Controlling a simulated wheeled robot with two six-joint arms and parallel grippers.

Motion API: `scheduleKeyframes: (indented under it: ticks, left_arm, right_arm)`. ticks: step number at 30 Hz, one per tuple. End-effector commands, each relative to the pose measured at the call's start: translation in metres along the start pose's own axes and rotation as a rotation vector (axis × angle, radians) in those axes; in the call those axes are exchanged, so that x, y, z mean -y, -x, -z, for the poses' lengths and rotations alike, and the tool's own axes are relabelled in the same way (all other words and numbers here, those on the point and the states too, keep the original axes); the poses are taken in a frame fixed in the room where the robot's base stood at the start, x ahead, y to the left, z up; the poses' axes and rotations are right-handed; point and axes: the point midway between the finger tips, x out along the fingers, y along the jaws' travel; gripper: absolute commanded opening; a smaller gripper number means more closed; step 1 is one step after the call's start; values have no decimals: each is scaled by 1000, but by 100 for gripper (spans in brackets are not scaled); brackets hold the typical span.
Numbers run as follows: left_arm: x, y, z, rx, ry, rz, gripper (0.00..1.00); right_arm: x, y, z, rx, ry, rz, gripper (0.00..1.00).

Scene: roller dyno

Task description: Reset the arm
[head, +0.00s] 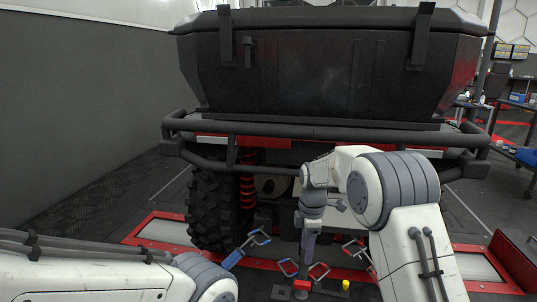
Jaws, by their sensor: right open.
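My right arm comes in from the lower right and bends over at its grey elbow. Its gripper (309,244) hangs down in front of the vehicle, above the red-edged floor platform, open and with nothing seen in it. My left arm (90,275) lies across the lower left corner. Its gripper is out of view.
A dark off-road vehicle (330,70) with a black bumper bar (300,131) fills the middle; its knobby tyre (211,205) stands on the red-edged platform (160,228). Metal hooks (288,267), a red block (301,285) and a small yellow item (346,285) are low in front.

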Motion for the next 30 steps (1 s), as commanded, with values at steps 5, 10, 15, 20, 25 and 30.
scheduleKeyframes:
  ticks: [5, 10, 15, 20, 25, 30]
  left_arm:
    - [0, 0, 0, 0, 0, 0, 50]
    - [0, 0, 0, 0, 0, 0, 50]
    - [0, 0, 0, 0, 0, 0, 50]
    - [0, 0, 0, 0, 0, 0, 50]
    - [-2, 22, 1, 1, 0, 0, 50]
    - [-4, 58, 3, -1, 0, 0, 50]
  right_arm:
    - [97, 50, 71, -21, -264, -3, 59]
    - [199, 70, 100, -37, -522, 8, 59]
    - [277, 72, 102, -47, -723, 22, 59]
    - [333, 64, 91, -51, -871, 35, 59]
    - [363, 80, 82, -51, -971, 43, 59]
    - [362, 115, 83, -49, -971, 44, 59]
